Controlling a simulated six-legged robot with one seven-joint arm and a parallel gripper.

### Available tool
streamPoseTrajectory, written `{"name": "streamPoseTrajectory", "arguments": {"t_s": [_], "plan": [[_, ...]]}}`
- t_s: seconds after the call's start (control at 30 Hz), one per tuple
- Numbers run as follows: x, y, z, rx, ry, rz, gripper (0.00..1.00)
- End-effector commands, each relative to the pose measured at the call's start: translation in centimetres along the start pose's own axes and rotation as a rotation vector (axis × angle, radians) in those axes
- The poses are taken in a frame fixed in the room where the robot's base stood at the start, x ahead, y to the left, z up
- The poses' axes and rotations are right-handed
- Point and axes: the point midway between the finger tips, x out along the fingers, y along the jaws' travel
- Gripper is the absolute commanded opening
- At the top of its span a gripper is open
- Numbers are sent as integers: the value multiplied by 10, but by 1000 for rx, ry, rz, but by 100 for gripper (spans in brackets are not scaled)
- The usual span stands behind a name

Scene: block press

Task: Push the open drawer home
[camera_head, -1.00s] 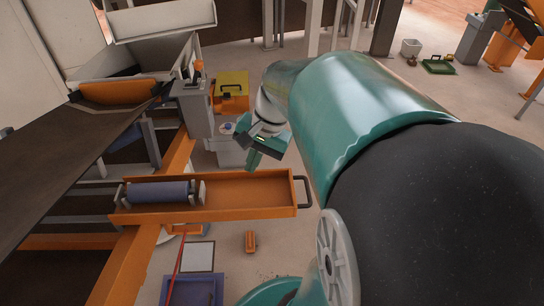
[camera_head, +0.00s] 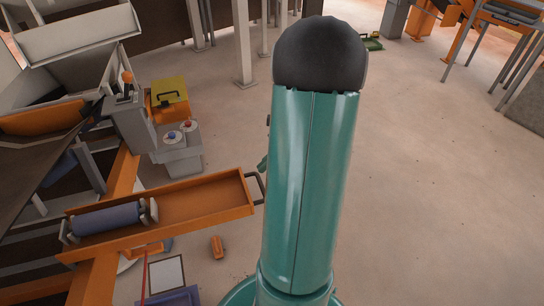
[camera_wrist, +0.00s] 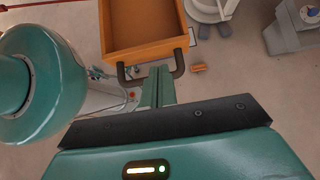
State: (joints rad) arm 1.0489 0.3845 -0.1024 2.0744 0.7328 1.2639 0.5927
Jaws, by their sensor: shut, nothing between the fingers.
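The orange drawer (camera_head: 200,204) stands pulled out to the right from the press frame in the head view, with a dark handle (camera_head: 258,187) on its outer end. A grey-blue roller (camera_head: 107,218) lies at its inner end. In the wrist view the drawer (camera_wrist: 143,32) is at the top and its handle (camera_wrist: 130,76) is below it. My gripper (camera_wrist: 159,74) is shut and empty, its green fingers overlapping the middle of the handle in that view. I cannot tell whether they touch it. In the head view my arm hides most of the gripper.
A grey box with red and blue buttons (camera_head: 178,158) and an orange case with a yellow lid (camera_head: 170,100) stand behind the drawer. A small orange block (camera_head: 217,247) lies on the floor in front of it. The floor (camera_head: 420,200) to the right is clear.

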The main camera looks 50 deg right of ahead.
Motion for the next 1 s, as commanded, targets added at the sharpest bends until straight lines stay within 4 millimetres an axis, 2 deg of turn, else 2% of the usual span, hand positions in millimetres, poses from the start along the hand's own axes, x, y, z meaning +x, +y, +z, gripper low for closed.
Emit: {"name": "streamPoseTrajectory", "arguments": {"t_s": [0.1, 0.3, 0.77, 1.0], "plan": [[22, 1, 0, 0, 0, 2, 0], [44, 0, -1, 1, 0, -1, 0], [48, 0, 0, -1, 2, -2, 0], [56, -6, 8, -3, 0, 0, 0]]}}
